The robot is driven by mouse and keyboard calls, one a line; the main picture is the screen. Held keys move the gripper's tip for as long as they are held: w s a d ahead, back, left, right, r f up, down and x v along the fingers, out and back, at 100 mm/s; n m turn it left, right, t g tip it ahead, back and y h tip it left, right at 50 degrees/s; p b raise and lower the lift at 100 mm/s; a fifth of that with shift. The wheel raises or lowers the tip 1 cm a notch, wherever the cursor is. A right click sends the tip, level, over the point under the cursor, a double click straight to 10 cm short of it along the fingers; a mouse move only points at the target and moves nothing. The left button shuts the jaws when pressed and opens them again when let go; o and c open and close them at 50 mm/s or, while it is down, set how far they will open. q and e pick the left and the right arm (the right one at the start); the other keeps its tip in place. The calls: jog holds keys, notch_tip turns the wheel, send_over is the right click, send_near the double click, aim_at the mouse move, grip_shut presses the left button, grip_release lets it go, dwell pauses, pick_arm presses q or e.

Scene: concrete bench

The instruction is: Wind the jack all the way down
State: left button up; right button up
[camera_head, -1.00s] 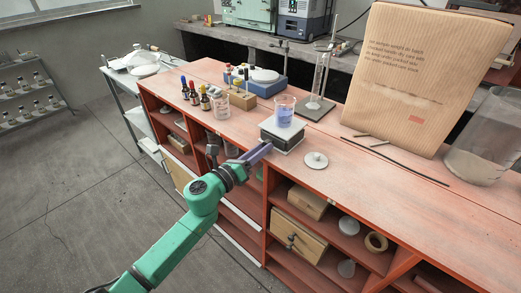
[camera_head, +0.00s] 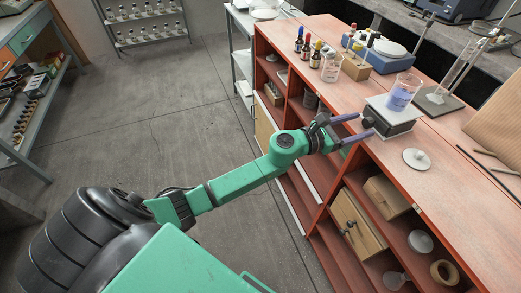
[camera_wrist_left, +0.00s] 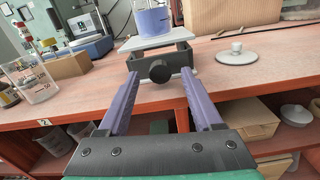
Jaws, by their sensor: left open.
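The lab jack (camera_head: 392,128) stands on the red bench near its front edge, with a pale top plate and dark body. A beaker of blue-violet liquid (camera_head: 402,92) stands on its plate. My left gripper (camera_head: 364,126) is open in front of the jack. In the left wrist view the jack's round black knob (camera_wrist_left: 160,71) shows between the two purple fingers (camera_wrist_left: 158,76), with a gap on each side. The fingers do not touch it. The jack's body (camera_wrist_left: 178,62) is low and wide there. My right gripper is not in view.
A white lidded disc (camera_head: 417,159) lies right of the jack. Dropper bottles (camera_head: 307,48), an empty beaker (camera_head: 331,67) and a blue device (camera_head: 385,58) stand behind left. A glass cylinder on a stand (camera_head: 440,99) is behind right. Open shelves lie below the bench edge.

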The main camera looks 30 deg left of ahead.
pick_arm(q)
jog(key=b+v, duration=0.4)
jog(key=v, duration=1)
jog(key=a+f+n+y, duration=0.3)
jog(key=a+f+n, duration=0.2)
jog(key=f+n, duration=0.2)
jog(key=w+a+f+n+g+y, duration=0.1)
jog(key=a+f+n+y, duration=0.2)
jog(key=a+f+n, duration=0.3)
jog(key=a+f+n+y, duration=0.3)
jog(key=a+f+n, duration=0.2)
jog(key=f, duration=0.9)
jog(key=n, duration=0.3)
jog(key=shift+w+a+g+p, duration=0.3)
jog(key=shift+w+g+p, duration=0.05)
jog(key=shift+g, duration=0.05)
